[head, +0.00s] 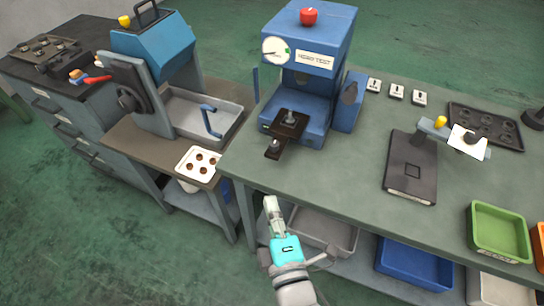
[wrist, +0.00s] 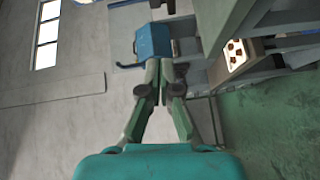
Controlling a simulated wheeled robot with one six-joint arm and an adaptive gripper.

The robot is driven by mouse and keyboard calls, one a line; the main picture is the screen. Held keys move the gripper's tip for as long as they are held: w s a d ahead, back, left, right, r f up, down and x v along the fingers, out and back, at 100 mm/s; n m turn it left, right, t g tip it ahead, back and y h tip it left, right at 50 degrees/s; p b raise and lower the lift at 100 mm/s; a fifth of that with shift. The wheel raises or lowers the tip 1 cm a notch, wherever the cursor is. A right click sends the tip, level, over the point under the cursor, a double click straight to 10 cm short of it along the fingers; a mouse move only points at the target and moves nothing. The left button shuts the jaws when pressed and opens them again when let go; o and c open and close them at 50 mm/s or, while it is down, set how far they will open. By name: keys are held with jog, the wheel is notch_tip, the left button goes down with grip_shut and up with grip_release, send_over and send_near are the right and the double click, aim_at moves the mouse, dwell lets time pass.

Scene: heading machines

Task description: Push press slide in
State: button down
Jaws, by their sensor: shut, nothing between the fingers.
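The blue press (head: 308,60) stands on the green bench, with a round gauge and a red knob on top. Its dark slide (head: 288,126) sticks out at the front, toward the bench's near edge. A small grey piece (head: 290,118) sits on the slide, and a round knob (head: 275,145) is at its near end. My gripper (head: 269,203) is shut and empty, in front of the bench's near edge and apart from the slide. Its closed fingers also show in the wrist view (wrist: 160,80). The slide is not recognisable in the wrist view.
A smaller blue machine (head: 155,50) with a metal tray (head: 195,118) stands at left. A white plate with brown pieces (head: 199,163) lies near the bench. A black flat device (head: 411,168) and a green bin (head: 498,232) are at right. Bins sit on the shelf below.

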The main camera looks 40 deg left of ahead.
aim_at(285, 139)
jog(key=w+a+n, duration=0.1)
jog(key=w+a, duration=0.7)
jog(key=w, duration=0.2)
dwell(0.3)
jog(key=shift+f, duration=0.1)
jog(key=w, duration=0.2)
jog(key=w+a, duration=0.1)
jog(key=w, duration=0.2)
jog(key=w+a, duration=0.1)
jog(key=w, duration=0.2)
jog(key=shift+w, duration=0.2)
jog(key=shift+w+d, duration=0.1)
jog(key=shift+r, duration=0.25)
